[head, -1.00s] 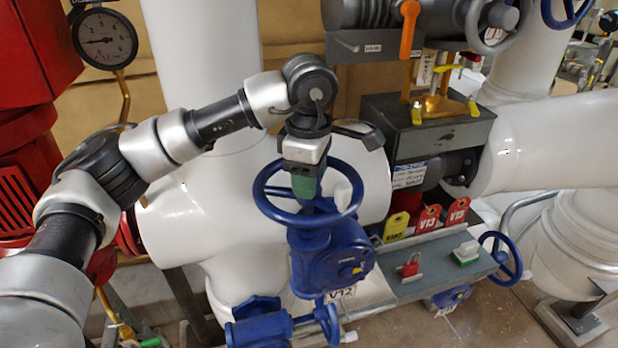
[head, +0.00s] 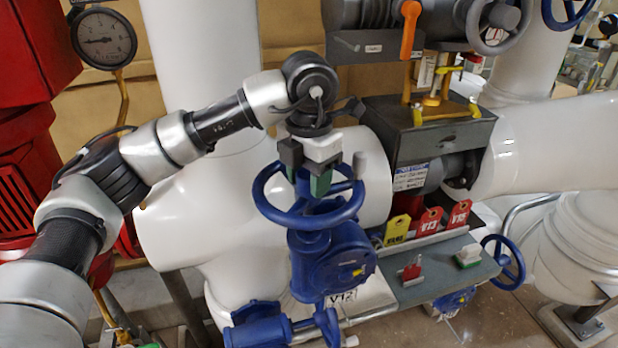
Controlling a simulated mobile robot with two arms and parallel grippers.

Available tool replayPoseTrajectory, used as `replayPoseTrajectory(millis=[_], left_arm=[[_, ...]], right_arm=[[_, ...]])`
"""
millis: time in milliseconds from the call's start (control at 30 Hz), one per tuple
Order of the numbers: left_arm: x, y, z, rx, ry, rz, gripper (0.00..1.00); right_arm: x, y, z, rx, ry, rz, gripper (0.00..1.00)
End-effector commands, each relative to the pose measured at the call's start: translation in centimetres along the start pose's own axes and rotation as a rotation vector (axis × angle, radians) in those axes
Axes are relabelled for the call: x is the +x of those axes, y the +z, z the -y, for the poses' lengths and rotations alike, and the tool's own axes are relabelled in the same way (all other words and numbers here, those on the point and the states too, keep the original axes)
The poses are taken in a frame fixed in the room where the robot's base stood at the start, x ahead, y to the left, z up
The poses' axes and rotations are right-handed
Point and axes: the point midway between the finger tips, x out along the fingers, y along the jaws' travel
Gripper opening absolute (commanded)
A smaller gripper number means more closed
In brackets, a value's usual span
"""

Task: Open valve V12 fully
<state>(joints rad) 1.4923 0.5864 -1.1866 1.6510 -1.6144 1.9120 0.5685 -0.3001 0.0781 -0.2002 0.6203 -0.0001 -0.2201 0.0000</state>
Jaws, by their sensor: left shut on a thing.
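Valve V12 (head: 335,265) is a blue valve with a "V12" plate (head: 342,297) below it. Its blue handwheel (head: 300,220) lies nearly level on top and carries a pale upright knob (head: 360,166) at the back right of its rim. My left gripper (head: 311,184) points down from above over the wheel's middle. Its green-tipped fingers are shut on the handwheel around its hub area; the exact contact is partly hidden by the fingers. My right gripper is not in view.
A grey shelf (head: 440,277) right of the valve holds yellow and red tags (head: 430,222), a red padlock (head: 411,270) and a green-white block (head: 468,256). Another blue handwheel (head: 513,262) is at its right end. White pipes and a gauge (head: 103,40) stand behind.

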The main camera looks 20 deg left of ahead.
Motion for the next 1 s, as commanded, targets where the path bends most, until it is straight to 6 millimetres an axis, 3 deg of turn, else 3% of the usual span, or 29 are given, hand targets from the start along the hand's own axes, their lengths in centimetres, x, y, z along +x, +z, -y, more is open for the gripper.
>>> replayPoseTrajectory(millis=[167, 500, 767, 1000], left_arm=[[0.76, -0.19, 0.21, -0.123, -0.002, -0.018, 0.18], [0.75, -0.20, 0.24, -0.605, 0.002, -0.020, 0.18], [0.73, -0.19, 0.26, -0.762, 0.003, -0.019, 0.18], [0.73, -0.17, 0.28, -1.104, 0.005, -0.018, 0.18]], right_arm=[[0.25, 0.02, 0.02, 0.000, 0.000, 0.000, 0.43], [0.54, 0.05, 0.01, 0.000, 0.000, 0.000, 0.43], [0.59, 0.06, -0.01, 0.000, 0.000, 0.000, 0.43], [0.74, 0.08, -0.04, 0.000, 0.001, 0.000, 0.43]])
